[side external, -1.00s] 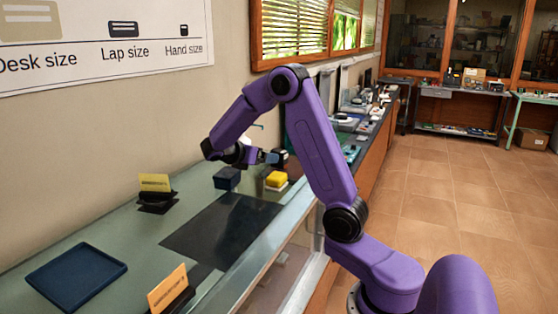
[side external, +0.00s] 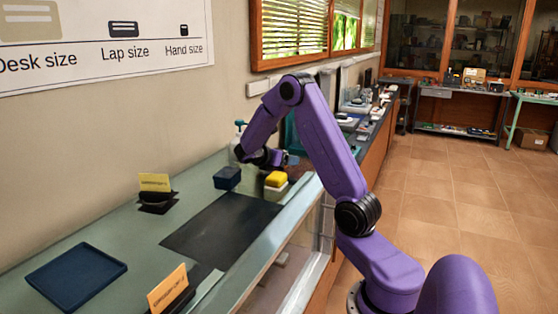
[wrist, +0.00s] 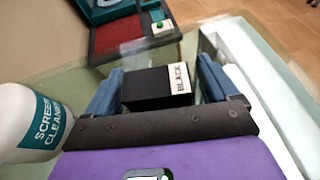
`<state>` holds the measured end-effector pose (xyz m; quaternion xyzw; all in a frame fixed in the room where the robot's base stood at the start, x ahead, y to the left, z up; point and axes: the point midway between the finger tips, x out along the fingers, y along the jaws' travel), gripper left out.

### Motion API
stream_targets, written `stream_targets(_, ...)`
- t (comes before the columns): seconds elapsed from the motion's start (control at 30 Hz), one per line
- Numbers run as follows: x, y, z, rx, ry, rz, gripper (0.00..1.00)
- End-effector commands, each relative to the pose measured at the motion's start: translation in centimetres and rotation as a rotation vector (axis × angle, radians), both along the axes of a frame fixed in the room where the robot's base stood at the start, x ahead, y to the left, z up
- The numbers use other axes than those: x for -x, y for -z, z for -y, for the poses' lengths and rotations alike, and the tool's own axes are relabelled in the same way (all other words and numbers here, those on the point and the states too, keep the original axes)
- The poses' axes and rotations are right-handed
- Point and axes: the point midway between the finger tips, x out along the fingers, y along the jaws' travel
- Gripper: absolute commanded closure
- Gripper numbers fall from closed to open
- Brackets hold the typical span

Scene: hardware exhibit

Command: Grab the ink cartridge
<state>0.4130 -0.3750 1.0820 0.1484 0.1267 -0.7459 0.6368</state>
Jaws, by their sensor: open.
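The ink cartridge (wrist: 158,87) is a black box with a white label reading "BLACK" on its right end. In the wrist view it sits between the two blue fingers of my gripper (wrist: 159,72). The fingers are open, one to its left and one to its right; I cannot tell whether either touches it. In the side view my gripper (side external: 286,159) is low over the far end of the counter, past the yellow block. The cartridge cannot be made out there.
A screen cleaner bottle (wrist: 32,128) stands close left of my gripper. A yellow-topped block (side external: 276,180) and a dark blue box (side external: 227,178) are on the near side. A blue tray (side external: 76,277), black mat (side external: 225,232) and card holders (side external: 157,197) lie farther along the glass counter.

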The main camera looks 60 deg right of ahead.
Motion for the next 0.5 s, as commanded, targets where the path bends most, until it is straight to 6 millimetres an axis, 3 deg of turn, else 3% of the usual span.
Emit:
stream_targets(0.3,0.05,0.20,0.47,0.000,-0.001,0.000,0.13)
stream_targets(0.47,0.06,0.19,0.45,0.000,-0.001,0.000,0.65)
stream_targets(0.5,0.06,0.19,0.45,0.000,-0.001,0.000,0.68)
